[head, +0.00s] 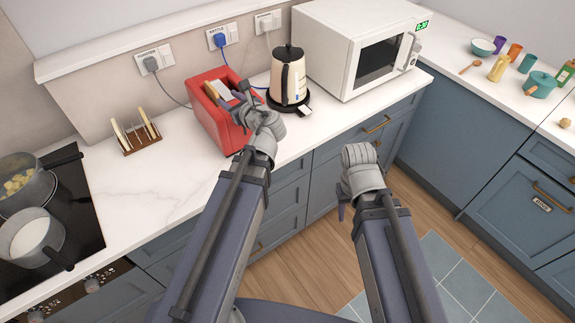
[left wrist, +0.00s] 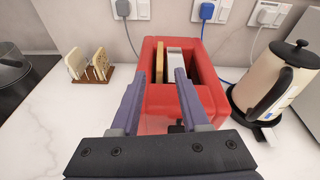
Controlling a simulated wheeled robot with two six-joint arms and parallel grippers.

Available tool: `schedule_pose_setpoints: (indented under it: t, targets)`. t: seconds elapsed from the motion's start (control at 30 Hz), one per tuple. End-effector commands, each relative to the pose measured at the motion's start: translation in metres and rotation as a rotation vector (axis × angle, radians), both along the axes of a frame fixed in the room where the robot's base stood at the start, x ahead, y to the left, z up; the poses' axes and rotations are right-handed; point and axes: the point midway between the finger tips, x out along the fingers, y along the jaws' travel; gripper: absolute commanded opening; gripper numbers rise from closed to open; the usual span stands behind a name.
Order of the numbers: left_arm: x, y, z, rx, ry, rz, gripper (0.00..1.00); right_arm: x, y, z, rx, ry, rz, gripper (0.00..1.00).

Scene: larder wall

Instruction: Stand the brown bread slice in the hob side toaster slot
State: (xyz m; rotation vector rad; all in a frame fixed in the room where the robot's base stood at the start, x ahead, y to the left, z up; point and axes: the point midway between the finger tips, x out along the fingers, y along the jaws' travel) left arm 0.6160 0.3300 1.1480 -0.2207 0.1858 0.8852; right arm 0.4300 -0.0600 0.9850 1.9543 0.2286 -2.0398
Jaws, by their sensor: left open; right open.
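The red toaster (head: 208,118) stands on the counter, and its open top shows in the left wrist view (left wrist: 215,100). The brown bread slice (left wrist: 159,62) stands upright in the toaster's left, hob side slot, against a pale strip (left wrist: 175,60) along the middle. I cannot tell whether that strip is a divider or another slice. My left gripper (left wrist: 160,78) is open above the near end of the toaster, its fingers apart on either side of the slice's line and not visibly touching it. My right gripper (head: 343,203) is open and empty over the floor, its fingers mostly hidden.
A wooden rack (head: 140,143) with bread slices stands left of the toaster. The hob (head: 85,205) with two pots is further left. A kettle (head: 290,80) stands close to the toaster's right, and a microwave (head: 345,50) beyond it.

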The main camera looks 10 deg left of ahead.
Motion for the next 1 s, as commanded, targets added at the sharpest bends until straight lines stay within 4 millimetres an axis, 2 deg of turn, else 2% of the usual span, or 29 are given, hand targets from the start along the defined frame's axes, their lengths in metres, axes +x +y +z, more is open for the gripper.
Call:
schedule_pose_setpoints:
  t: [0.17,0.33,0.4,0.5,0.6,0.7,0.8,1.0]
  targets:
    - [-0.028,-0.051,-0.056,-0.504,-0.197,0.224,0.45,0.000,0.000,0.000,0.000,0.000,0.000,0.50]
    - [-0.077,-0.130,-0.117,-1.012,-0.338,0.633,0.45,0.000,0.000,0.000,0.000,0.000,0.000,0.50]
    - [-0.100,-0.164,-0.135,-1.155,-0.364,0.823,0.45,0.000,0.000,0.000,0.000,0.000,0.000,0.50]
    - [-0.132,-0.207,-0.152,-1.280,-0.378,1.076,0.45,0.000,0.000,0.000,0.000,0.000,0.000,0.50]
    - [-0.159,-0.239,-0.160,-1.333,-0.378,1.280,0.45,0.000,0.000,0.000,0.000,0.000,0.000,0.50]
    - [-0.176,-0.259,-0.163,-1.348,-0.376,1.411,0.45,0.000,0.000,0.000,0.000,0.000,0.000,0.50]
    - [-0.185,-0.269,-0.163,-1.350,-0.375,1.480,0.45,0.000,0.000,0.000,0.000,0.000,0.000,0.50]
    - [-0.187,-0.271,-0.163,-1.349,-0.377,1.498,0.45,0.000,0.000,0.000,0.000,0.000,0.000,0.50]
